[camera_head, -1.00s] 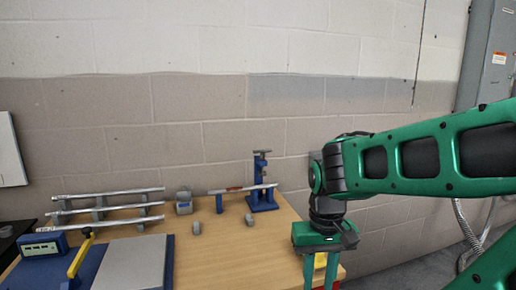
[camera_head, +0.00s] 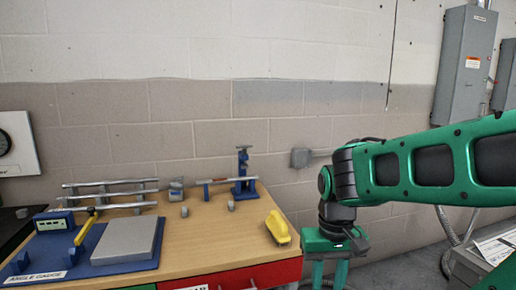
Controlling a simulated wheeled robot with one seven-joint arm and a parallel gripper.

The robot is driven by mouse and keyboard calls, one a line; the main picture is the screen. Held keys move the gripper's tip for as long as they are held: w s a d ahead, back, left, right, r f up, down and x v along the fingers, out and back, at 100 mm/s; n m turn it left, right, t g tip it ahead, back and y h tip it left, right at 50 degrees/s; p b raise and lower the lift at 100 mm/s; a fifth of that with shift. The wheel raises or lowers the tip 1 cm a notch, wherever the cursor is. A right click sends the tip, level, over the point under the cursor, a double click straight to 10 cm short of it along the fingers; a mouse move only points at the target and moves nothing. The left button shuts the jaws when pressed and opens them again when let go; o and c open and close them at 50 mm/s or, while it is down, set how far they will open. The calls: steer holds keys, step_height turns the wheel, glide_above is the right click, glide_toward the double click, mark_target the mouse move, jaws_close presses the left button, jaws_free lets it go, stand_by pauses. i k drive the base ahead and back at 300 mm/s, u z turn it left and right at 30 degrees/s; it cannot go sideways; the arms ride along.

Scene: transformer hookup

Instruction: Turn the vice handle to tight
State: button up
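A blue vice (camera_head: 244,181) stands upright near the back right of the wooden workbench, with a small grey crossbar handle (camera_head: 243,148) on top. A metal rod (camera_head: 222,181) with a brownish section runs level from the vice to the left. Whether the jaws are tight on the rod is too small to tell. My gripper (camera_head: 329,275) hangs pointing down, right of the bench edge and well away from the vice. Its two fingers are apart with a gap between them. The fingertips are cut off by the lower edge, and I see nothing held.
A yellow tool (camera_head: 278,228) lies near the bench's right edge. A metal-rod rack (camera_head: 112,194), small grey blocks and a blue angle gauge board (camera_head: 80,272) occupy the left. Bare wood (camera_head: 200,240) lies at the front middle. A wall with a grey box (camera_head: 300,158) stands behind.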

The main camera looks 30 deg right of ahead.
mark_target(244, 147)
steer(key=u, duration=0.05)
steer(key=k, duration=1.1)
steer(key=z, duration=0.3)
steer(key=i, duration=1.65)
